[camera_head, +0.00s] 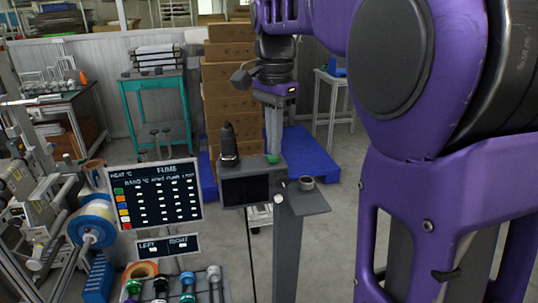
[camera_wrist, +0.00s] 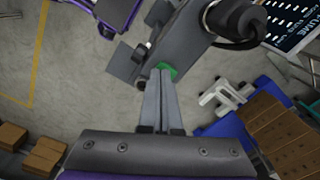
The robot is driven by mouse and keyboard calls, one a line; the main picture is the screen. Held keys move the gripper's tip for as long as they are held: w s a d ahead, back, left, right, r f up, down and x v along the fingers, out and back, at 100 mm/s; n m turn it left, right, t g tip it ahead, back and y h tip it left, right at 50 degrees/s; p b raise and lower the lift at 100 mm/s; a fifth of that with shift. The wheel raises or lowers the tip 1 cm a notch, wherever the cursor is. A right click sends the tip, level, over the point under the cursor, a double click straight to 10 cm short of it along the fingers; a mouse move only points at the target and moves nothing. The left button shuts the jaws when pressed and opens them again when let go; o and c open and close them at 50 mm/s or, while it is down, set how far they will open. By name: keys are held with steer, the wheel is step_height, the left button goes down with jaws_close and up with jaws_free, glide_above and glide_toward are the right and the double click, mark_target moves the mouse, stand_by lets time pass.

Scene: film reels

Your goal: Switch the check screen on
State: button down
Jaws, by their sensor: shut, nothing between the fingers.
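The check screen (camera_head: 245,190) is a small dark panel in a grey housing; its face shows no lit picture. A green button (camera_head: 272,158) sits on top of the housing at its right side. The button also shows in the wrist view (camera_wrist: 169,71), right at my fingertips. My gripper (camera_head: 272,150) points straight down over the button, with its fingers together and nothing between them; it also shows in the wrist view (camera_wrist: 160,72). I cannot tell whether the tips touch the button, which they partly hide in the wrist view. The screen's face is not visible in the wrist view.
A black upright device (camera_head: 228,145) stands on the housing left of the button. A grey side shelf (camera_head: 310,203) with a small round cup (camera_head: 306,183) is at right. A dark chart board (camera_head: 155,195) stands at left. Stacked cardboard boxes (camera_head: 228,75) are behind.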

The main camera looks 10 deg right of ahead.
mark_target(274, 157)
steer(key=shift+f+b, duration=0.3)
steer(key=shift+f, duration=0.3)
step_height(274, 157, up, 7)
steer(key=p, duration=0.7)
steer(key=shift+r, duration=0.1)
stand_by(0.4)
